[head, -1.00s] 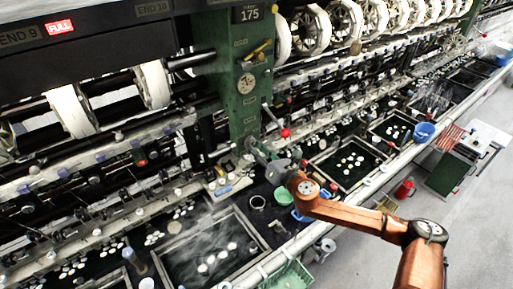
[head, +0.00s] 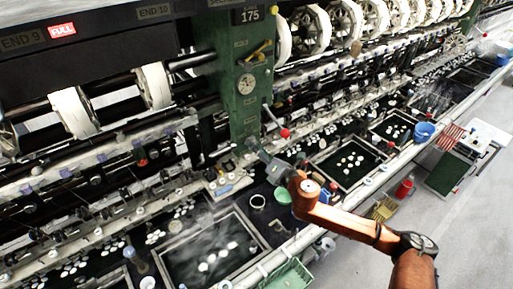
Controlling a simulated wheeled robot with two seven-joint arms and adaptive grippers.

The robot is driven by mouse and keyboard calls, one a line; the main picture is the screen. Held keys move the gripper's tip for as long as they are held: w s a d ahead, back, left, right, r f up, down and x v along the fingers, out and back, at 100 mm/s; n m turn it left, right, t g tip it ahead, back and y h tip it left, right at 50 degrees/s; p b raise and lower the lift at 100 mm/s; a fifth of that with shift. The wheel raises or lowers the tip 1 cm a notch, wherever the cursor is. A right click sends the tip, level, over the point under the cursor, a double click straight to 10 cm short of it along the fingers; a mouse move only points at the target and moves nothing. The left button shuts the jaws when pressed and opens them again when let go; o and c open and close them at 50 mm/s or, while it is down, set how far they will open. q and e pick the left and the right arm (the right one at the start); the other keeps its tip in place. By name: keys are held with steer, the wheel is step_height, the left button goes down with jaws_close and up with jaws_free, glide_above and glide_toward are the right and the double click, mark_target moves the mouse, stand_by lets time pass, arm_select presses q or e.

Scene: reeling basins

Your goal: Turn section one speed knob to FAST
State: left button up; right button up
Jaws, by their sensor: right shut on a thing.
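A green machine post (head: 228,75) stands in the middle of the head view, with a number plate reading 175 at its top. A round pale dial (head: 246,84) is on its face, and its markings are too small to read. My right gripper (head: 253,147) is at the foot of this post, on the orange arm from the lower right. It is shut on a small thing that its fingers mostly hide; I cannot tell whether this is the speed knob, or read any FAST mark. My left gripper is not in view.
A red-tipped lever (head: 284,132) sticks out just above my right gripper. Water basins with white cocoons line the front, one (head: 212,262) below the gripper. A green basket (head: 288,276) and a blue bucket (head: 424,131) stand along the front edge.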

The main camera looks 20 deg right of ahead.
steer(key=o, duration=1.2)
steer(key=shift+c, duration=0.2)
steer(key=shift+s, duration=0.1)
steer(key=v, duration=1.2)
